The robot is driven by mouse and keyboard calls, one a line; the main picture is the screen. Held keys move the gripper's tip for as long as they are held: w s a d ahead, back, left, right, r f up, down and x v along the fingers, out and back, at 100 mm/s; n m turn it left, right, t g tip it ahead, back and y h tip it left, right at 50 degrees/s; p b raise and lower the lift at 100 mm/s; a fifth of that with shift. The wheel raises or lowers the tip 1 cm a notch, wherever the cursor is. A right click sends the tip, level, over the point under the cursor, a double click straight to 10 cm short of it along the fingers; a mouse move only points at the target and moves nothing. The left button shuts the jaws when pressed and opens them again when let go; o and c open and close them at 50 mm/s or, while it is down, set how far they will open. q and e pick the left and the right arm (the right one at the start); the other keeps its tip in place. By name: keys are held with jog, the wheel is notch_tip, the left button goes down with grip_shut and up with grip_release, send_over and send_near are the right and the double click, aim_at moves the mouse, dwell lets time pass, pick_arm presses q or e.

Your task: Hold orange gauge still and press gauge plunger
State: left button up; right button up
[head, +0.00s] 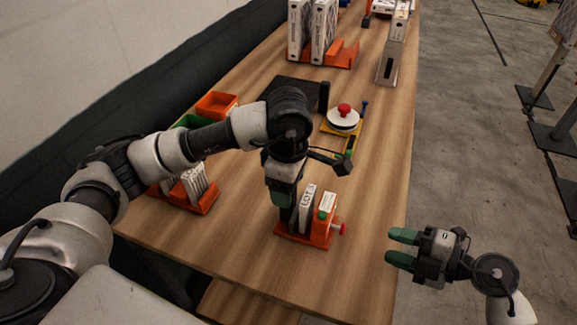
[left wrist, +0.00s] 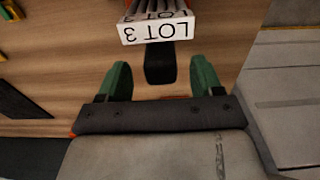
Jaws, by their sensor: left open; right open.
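An orange rack of white cards (head: 205,203) stands at the left, with green (head: 190,122) and orange (head: 216,104) bins behind. A red button on a white round base (head: 343,118) sits beyond my left arm. White binders (head: 310,35) stand at the back. The table front is clear.

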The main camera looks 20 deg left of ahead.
pick_arm(q)
jog(key=shift+f, duration=2.1)
jog(key=shift+c, duration=0.2)
grip_shut()
pick_arm(e)
jog(key=shift+c, duration=0.3)
grip_shut()
